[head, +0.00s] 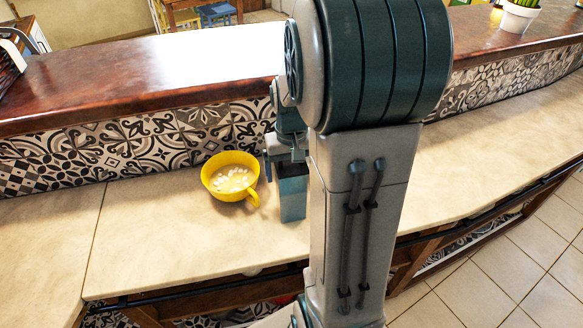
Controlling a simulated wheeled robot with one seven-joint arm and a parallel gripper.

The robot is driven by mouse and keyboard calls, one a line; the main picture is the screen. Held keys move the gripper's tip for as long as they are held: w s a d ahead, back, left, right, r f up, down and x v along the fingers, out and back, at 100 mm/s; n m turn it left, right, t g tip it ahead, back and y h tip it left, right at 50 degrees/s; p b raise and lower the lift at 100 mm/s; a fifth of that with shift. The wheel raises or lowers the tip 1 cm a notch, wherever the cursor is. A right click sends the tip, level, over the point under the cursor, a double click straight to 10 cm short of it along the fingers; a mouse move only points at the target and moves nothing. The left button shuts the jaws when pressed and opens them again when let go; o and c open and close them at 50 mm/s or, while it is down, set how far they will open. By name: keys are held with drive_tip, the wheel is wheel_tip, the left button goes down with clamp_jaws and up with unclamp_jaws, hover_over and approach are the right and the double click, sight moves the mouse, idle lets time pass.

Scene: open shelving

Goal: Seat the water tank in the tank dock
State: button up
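A blue-grey, box-shaped thing (292,200), which looks like the water tank, is upright at the counter, just left of my arm. My gripper (284,165) points down at its top end, with one dark finger showing on the left side. My arm hides the other side, so I cannot tell whether the fingers are closed on the box or only around it. I also cannot tell whether its bottom touches the counter. No tank dock can be made out; my arm covers much of the middle of the view.
A yellow cup (222,188) with pale contents stands close to the left of the box, its handle toward it. The beige counter (150,235) is clear farther left and to the right. A patterned tile wall (135,140) and raised wooden ledge (120,85) run behind.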

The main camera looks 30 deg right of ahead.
drive_tip(key=shift+r, duration=0.15)
wheel_tip(320, 180, up, 11)
drive_tip(key=shift+r, duration=0.4)
drive_tip(key=s+a+f+n+t, duration=0.2)
drive_tip(key=s+a+n+t, duration=0.1)
drive_tip(key=s+a, duration=0.8)
drive_tip(key=shift+a+f, duration=0.15)
drive_tip(key=shift+f, duration=0.1)
drive_tip(key=shift+s+a+f+t, duration=0.15)
drive_tip(key=shift+s+t, duration=0.1)
drive_tip(key=shift+t, duration=0.05)
drive_tip(key=c, duration=0.3)
drive_tip(key=shift+s+a+f, duration=0.1)
drive_tip(key=c, duration=0.9)
